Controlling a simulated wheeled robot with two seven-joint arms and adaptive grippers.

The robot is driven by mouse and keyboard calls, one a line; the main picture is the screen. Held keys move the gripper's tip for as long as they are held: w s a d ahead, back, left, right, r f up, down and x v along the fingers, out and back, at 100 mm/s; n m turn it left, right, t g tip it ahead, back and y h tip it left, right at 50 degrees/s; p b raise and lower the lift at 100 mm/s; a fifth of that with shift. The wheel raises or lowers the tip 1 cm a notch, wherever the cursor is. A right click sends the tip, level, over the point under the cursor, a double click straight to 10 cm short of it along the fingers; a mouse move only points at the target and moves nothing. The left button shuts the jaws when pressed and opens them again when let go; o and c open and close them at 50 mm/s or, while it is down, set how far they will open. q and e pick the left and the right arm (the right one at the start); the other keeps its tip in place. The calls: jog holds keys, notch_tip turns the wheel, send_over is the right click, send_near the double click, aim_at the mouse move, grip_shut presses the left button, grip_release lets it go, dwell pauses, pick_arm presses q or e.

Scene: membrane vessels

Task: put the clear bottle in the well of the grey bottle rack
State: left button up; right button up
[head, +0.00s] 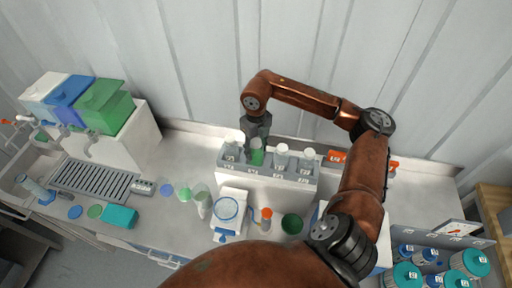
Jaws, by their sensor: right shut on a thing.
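The grey bottle rack (300,174) stands at the back of the bench, on a white block. My right gripper (257,138) points down over its second position from the left. It is shut on a see-through bottle that looks green (257,157), upright at the rack; this appears to be the clear bottle. The bottle's top is hidden by the fingers, and I cannot tell how deep it sits in the well. White-capped bottles (281,151) stand in the rack on both sides of it. My left gripper is not in view.
In front of the rack are a white device with a round top (228,209), an orange-capped tube (266,216), a green cup (292,224) and a clear container (201,197). Coloured dispensers (104,106) stand at the left. Teal-lidded jars (405,274) are at the lower right.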

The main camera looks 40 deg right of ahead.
jog(key=shift+f, duration=0.15)
jog(key=shift+f, duration=0.1)
jog(key=shift+a+f+b, duration=0.1)
jog(key=shift+f+b, duration=0.05)
jog(key=shift+b, duration=0.15)
jog(key=o, duration=1.3)
jog(key=shift+r, duration=0.2)
